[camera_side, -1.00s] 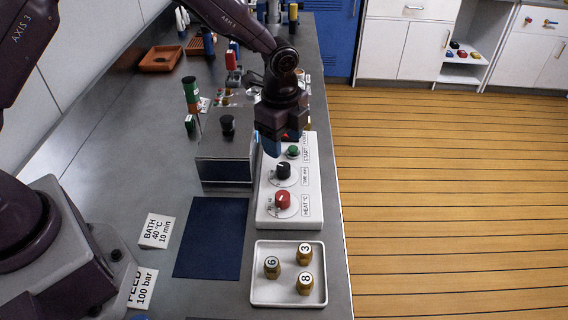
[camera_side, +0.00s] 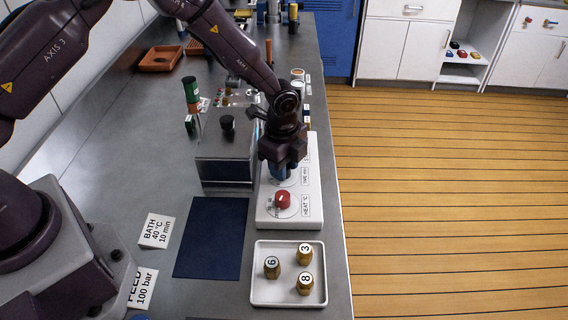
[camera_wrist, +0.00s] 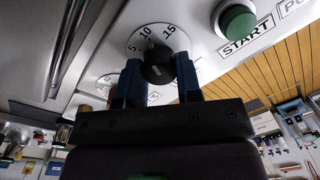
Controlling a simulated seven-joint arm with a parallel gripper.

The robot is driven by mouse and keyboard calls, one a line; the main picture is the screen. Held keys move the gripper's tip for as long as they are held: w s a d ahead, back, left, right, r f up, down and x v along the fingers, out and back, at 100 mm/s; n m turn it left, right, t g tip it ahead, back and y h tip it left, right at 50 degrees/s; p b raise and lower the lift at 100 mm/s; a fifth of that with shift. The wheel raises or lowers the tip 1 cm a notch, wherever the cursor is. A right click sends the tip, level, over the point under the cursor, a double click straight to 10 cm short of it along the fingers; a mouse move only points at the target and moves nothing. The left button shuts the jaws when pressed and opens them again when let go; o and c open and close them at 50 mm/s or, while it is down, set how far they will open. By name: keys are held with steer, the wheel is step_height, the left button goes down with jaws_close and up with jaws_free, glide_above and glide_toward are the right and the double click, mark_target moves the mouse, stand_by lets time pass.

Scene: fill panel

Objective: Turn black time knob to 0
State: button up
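The black time knob (camera_wrist: 158,66) sits on a dial (camera_wrist: 150,38) where 5, 10 and 15 can be read. A pale mark shows on the knob, but I cannot tell its exact setting. My gripper (camera_wrist: 160,75) points at the knob, with one blue finger on each side of it. The fingers are apart, and I cannot tell whether they touch the knob. In the side view my gripper (camera_side: 283,172) is low over the white panel (camera_side: 312,205) and hides the knob.
The red heat knob (camera_side: 283,199) is close in front of my gripper. The green start button (camera_wrist: 238,20) is beside the time dial. A grey box (camera_side: 225,160) stands left of the panel, and a white tray (camera_side: 256,296) with brass pieces lies in front.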

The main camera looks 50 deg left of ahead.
steer(key=shift+n, duration=0.3)
steer(key=shift+c, duration=0.3)
steer(key=n, duration=0.3)
steer(key=shift+n, duration=0.4)
steer(key=n, duration=0.4)
steer(key=shift+w, duration=0.1)
steer(key=n, duration=0.5)
steer(key=shift+n, duration=2.2)
steer(key=o, duration=0.9)
steer(key=shift+o, duration=0.2)
